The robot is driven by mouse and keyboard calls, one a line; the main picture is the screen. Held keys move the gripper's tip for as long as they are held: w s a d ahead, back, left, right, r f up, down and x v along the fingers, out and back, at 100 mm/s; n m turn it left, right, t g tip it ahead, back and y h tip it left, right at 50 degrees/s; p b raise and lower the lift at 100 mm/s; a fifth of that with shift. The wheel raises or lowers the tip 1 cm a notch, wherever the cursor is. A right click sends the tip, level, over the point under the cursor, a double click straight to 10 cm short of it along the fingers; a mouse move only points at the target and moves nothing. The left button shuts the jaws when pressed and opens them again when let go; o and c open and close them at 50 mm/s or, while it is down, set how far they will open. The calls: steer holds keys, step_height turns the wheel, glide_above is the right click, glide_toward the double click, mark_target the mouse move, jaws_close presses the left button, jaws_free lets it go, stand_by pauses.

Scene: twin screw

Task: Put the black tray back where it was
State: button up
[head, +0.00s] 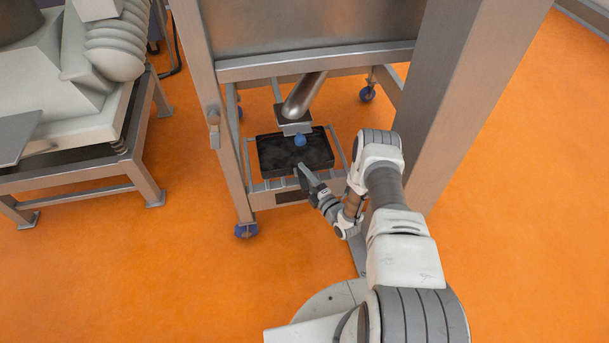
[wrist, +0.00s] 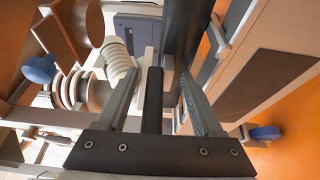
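The black tray (head: 268,160) lies on the low rack inside the machine's metal frame, below the slanted pipe. It looks about level and within the rack's side rails. My gripper (head: 301,172) is at the tray's front edge, right of its middle. In the wrist view my gripper (wrist: 170,75) has its two fingers apart. A dark strip, which looks like the tray (wrist: 184,40), runs down from the top beyond the fingertips, nearer the right finger. I cannot tell whether the fingers touch it.
The pipe's square outlet (head: 294,126) and a blue knob (head: 300,140) hang above the tray. Frame legs (head: 228,150) stand left and right (head: 480,80) of the opening. A bench with pale machinery (head: 85,160) is at left.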

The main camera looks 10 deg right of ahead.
steer(key=shift+r, duration=0.15)
steer(key=p+v, duration=0.4)
steer(key=v, duration=0.8)
stand_by(0.4)
